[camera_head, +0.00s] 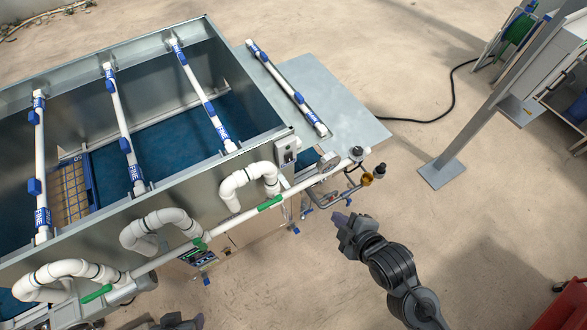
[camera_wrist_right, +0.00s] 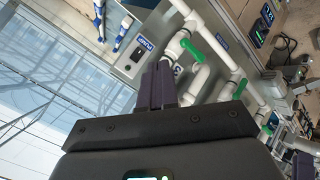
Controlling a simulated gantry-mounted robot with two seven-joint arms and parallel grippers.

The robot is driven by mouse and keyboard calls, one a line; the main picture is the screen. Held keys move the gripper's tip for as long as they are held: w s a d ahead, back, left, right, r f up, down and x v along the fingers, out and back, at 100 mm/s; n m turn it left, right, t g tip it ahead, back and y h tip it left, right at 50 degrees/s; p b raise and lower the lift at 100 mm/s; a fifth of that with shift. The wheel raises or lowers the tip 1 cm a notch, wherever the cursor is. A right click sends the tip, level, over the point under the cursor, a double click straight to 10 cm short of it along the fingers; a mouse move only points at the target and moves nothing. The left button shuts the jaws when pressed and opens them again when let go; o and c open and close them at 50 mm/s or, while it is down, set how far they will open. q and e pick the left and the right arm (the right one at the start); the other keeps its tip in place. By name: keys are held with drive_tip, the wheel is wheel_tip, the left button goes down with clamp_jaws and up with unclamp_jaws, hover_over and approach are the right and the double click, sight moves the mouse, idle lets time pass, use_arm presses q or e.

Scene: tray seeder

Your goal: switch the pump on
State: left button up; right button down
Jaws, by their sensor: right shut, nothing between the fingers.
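A small grey switch box (camera_head: 287,151) is mounted at the right front corner of the metal tank. In the right wrist view the box (camera_wrist_right: 136,58) shows a blue label and a round dark knob; its switch position is too small to read. My right gripper (camera_head: 341,220) is below and right of the box in the head view, apart from it. Its purple fingers (camera_wrist_right: 158,84) are shut and empty, and they point toward the box area in the wrist view. My left gripper (camera_head: 198,321) shows only partly at the bottom edge, and its jaws are unclear.
A white pipe (camera_head: 235,219) with green valve handles (camera_head: 270,203) runs along the tank front (camera_head: 100,212). A gauge (camera_head: 329,162) and brass fitting (camera_head: 366,178) sit at its right end. A grey post (camera_head: 470,125) stands right. The floor between is clear.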

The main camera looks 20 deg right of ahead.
sight(290, 161)
use_arm(q)
wheel_tip(290, 161, down, 18)
drive_tip(key=b, duration=1.5)
drive_tip(key=shift+w+a+r, duration=0.2)
drive_tip(key=shift+w+r, duration=0.05)
drive_tip(key=shift+w, duration=0.1)
use_arm(e)
drive_tip(key=w+a+f+n+t+y, duration=0.1)
drive_tip(key=w+f+n+t+y, duration=0.1)
drive_tip(key=w+f+n+t, duration=0.4)
drive_tip(key=w+f+n, duration=0.1)
drive_tip(key=w+n, duration=0.1)
drive_tip(key=w, duration=0.1)
drive_tip(key=shift+w, duration=0.15)
use_arm(q)
drive_tip(key=shift+r+p, duration=0.7)
drive_tip(key=shift+r, duration=0.2)
use_arm(e)
drive_tip(key=x, duration=1.4)
drive_tip(key=shift+r, duration=0.1)
